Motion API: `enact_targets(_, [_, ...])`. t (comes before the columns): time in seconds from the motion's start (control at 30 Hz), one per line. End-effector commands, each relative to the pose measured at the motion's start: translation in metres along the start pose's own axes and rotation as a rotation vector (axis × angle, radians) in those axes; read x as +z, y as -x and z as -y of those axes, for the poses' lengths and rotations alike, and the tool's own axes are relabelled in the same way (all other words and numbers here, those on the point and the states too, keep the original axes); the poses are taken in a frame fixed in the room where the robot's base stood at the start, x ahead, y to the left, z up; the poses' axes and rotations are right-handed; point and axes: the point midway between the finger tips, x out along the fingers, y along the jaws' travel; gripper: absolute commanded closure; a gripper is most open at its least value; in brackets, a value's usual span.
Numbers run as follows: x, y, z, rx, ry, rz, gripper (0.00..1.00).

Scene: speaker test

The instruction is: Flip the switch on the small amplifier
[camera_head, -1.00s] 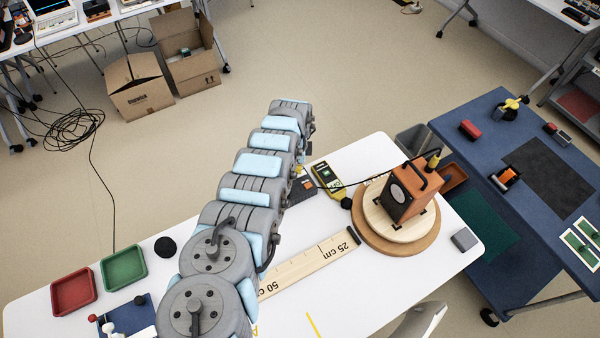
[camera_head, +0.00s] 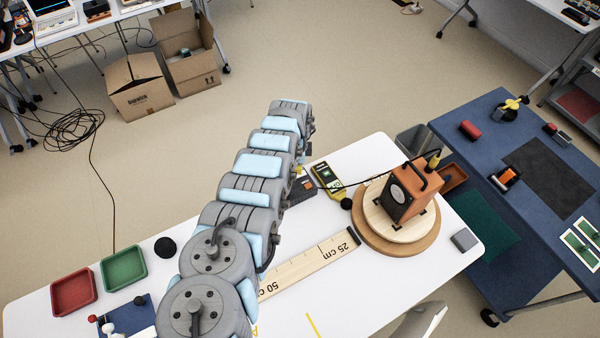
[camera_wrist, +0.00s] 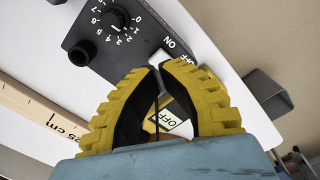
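The small amplifier (camera_wrist: 112,28) is a dark grey box with a numbered dial, at the top of the wrist view. Its white switch (camera_wrist: 172,60) sits beside the ON marking, just beyond my fingertips. My gripper (camera_wrist: 158,67) has yellow ridged fingers with tips close together, apparently shut with nothing held. The tips overlap the switch area; whether they touch it I cannot tell. In the head view the amplifier (camera_head: 303,190) is partly hidden behind my arm, and my gripper is mostly hidden there.
A yellow meter (camera_head: 326,178) lies right beside the amplifier. An orange speaker (camera_head: 408,190) stands on a round wooden base (camera_head: 425,240) further right, with a cable towards the meter. A wooden ruler (camera_head: 320,262) lies in front. Red (camera_head: 73,292) and green (camera_head: 123,268) trays are at left.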

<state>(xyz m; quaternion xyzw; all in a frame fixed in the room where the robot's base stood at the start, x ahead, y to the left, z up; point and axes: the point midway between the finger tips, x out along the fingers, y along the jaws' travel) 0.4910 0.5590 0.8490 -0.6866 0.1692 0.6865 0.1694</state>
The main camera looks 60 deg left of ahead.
Motion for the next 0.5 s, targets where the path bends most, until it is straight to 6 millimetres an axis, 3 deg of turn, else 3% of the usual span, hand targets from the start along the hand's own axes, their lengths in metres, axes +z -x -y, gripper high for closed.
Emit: enact_targets(0.5, [-0.0003, -0.0058, 0.0000, 0.000, 0.000, 0.000, 1.00])
